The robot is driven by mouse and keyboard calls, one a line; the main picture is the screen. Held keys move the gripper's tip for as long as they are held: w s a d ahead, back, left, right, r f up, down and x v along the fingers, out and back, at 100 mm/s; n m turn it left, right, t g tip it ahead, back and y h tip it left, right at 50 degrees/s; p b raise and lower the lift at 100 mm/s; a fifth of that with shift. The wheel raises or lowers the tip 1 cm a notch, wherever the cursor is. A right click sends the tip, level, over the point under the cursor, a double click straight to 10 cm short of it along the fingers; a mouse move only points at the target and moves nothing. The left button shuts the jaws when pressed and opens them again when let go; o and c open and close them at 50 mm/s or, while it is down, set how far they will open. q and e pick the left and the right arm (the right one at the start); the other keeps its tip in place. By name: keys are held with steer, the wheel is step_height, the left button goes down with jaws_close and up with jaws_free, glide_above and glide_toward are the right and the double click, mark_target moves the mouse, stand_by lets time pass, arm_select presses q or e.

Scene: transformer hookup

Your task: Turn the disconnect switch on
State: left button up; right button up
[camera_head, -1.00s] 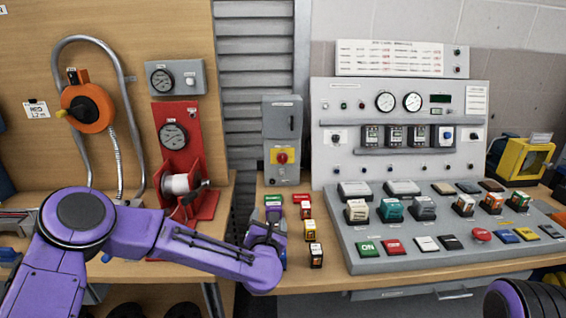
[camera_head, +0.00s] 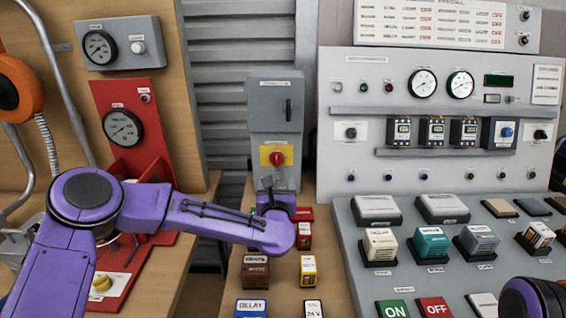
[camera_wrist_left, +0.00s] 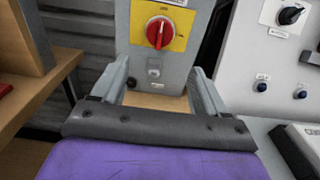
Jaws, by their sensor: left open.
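The disconnect switch is a grey box (camera_head: 275,112) with a red rotary knob (camera_head: 277,158) on a yellow plate. The knob also shows in the left wrist view (camera_wrist_left: 160,33), at top centre, with its grip bar standing about upright. My left gripper (camera_head: 273,198) is low in front of the box, below the knob. In the left wrist view its two fingers (camera_wrist_left: 160,88) are spread apart with nothing between them, and they point toward the box's lower part. The knob is apart from the fingers. My right gripper is out of view; only a purple part of that arm shows at bottom right.
Several small labelled blocks (camera_head: 308,270) lie on the bench below my left gripper. A grey control console (camera_head: 375,240) with buttons and modules stands to the right. A red gauge stand (camera_head: 125,128) is to the left. The space directly before the knob is clear.

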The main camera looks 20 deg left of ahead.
mark_target(276, 164)
arm_select(q)
steer(key=w, duration=0.1)
steer(key=w+a+r+p, duration=0.1)
steer(key=w, duration=0.2)
steer(key=shift+w+a+r+p, duration=0.2)
steer(key=shift+a+p, duration=0.2)
steer(key=x, duration=0.3)
steer(key=f+x, duration=0.1)
steer(key=shift+w+p, duration=0.35)
steer(key=shift+w, duration=0.05)
steer(key=shift+w+r, duration=0.15)
steer(key=c, duration=1)
